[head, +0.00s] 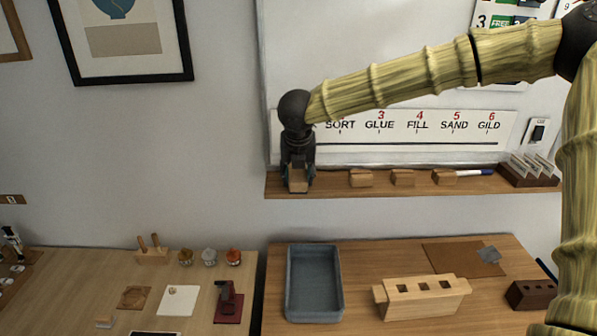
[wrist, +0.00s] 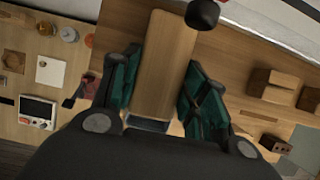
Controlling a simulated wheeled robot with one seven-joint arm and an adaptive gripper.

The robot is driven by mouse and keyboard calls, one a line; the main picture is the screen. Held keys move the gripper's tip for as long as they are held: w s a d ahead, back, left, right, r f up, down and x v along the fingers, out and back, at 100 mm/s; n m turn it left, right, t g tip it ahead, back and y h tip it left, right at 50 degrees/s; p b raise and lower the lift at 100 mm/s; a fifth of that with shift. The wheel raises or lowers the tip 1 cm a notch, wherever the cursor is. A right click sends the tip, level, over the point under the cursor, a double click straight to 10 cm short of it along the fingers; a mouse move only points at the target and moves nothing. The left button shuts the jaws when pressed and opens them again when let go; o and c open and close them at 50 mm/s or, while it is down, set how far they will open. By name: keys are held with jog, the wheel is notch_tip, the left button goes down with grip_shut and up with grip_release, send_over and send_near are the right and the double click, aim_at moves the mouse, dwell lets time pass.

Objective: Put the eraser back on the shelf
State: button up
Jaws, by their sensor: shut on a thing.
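My gripper (head: 298,170) is at the left end of the wooden shelf (head: 335,190) in the head view. It points down and is shut on the eraser (head: 297,184), a block with a light wooden back. In the wrist view the eraser (wrist: 163,65) lies between the two green-padded fingers of my gripper (wrist: 162,90), with the shelf (wrist: 232,50) behind it. I cannot tell whether the eraser touches the shelf or is just above it. Its underside is hidden.
Several small wooden blocks (head: 402,177), a marker (head: 475,172) and a dark card holder (head: 528,174) stand along the shelf to the right. The whiteboard (head: 400,158) rises behind. Below are a grey tray (head: 288,300) and a slotted wooden block (head: 422,300).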

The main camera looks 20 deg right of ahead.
jog(key=shift+w+d+f+p, duration=0.15)
jog(key=shift+w+f+p, duration=0.25)
jog(key=shift+w, duration=0.2)
jog(key=shift+w+d+f+p, duration=0.15)
jog(key=shift+w+f+p, duration=0.15)
jog(key=shift+w, duration=0.25)
jog(key=shift+c, duration=0.3)
jog(key=shift+f, duration=0.1)
jog(key=o, duration=1)
jog(key=shift+s, duration=0.1)
jog(key=b+v, duration=0.3)
jog(key=v, duration=0.9)
